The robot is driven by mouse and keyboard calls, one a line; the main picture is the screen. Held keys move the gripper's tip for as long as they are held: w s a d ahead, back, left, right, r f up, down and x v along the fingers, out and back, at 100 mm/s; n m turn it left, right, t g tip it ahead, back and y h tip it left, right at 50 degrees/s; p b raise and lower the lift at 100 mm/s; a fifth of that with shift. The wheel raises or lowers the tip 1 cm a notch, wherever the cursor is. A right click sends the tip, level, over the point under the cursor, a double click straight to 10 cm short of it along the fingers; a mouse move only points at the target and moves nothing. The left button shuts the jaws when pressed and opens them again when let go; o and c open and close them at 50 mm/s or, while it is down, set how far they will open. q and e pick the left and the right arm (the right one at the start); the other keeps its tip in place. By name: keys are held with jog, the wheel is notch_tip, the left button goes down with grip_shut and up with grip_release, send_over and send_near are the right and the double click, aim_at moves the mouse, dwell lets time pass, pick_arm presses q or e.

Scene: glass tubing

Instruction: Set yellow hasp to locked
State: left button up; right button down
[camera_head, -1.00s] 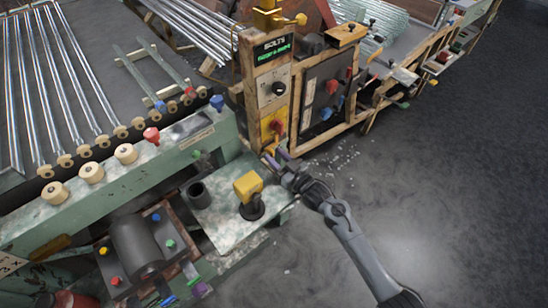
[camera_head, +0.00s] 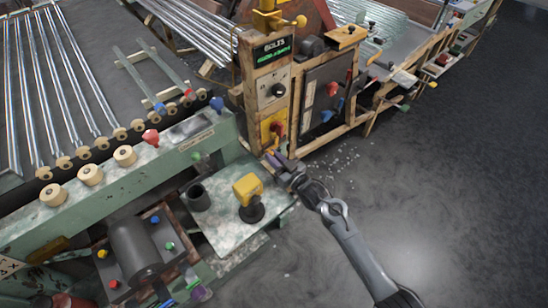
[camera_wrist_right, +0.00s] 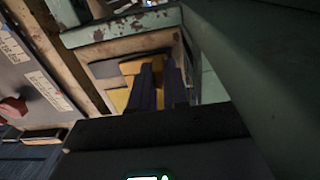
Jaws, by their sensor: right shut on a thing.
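A yellow part (camera_wrist_right: 131,68), which looks like the hasp, sits at the low end of the wooden post in the right wrist view. My right gripper (camera_wrist_right: 163,80) has its dark purple fingers against it and is shut on it. The fingers hide much of the part, and whether it is locked cannot be told. In the head view my right gripper (camera_head: 272,161) is at the foot of the post (camera_head: 252,98), below a yellow plate with a red knob (camera_head: 277,128), and covers the hasp. My left gripper is not in view.
A green machine bed (camera_head: 120,180) with cream rollers lies left of the post. A yellow-topped black fixture (camera_head: 249,190) stands on a pale plate close to the left of my right gripper. A dark panel (camera_head: 325,95) stands right of the post. Open floor (camera_head: 440,190) lies to the right.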

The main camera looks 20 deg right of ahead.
jog(key=shift+w+d+f, duration=0.1)
jog(key=shift+w+d, duration=0.1)
jog(key=shift+d, duration=0.45)
jog(key=shift+w+d+f, duration=0.1)
jog(key=shift+w+d, duration=0.1)
jog(key=shift+d, duration=0.4)
jog(key=c, duration=1.4)
grip_release()
jog(key=shift+c, duration=0.2)
jog(key=o, duration=0.3)
jog(key=shift+w+d+r, duration=0.1)
jog(key=shift+w+r, duration=0.05)
jog(key=shift+r, duration=0.05)
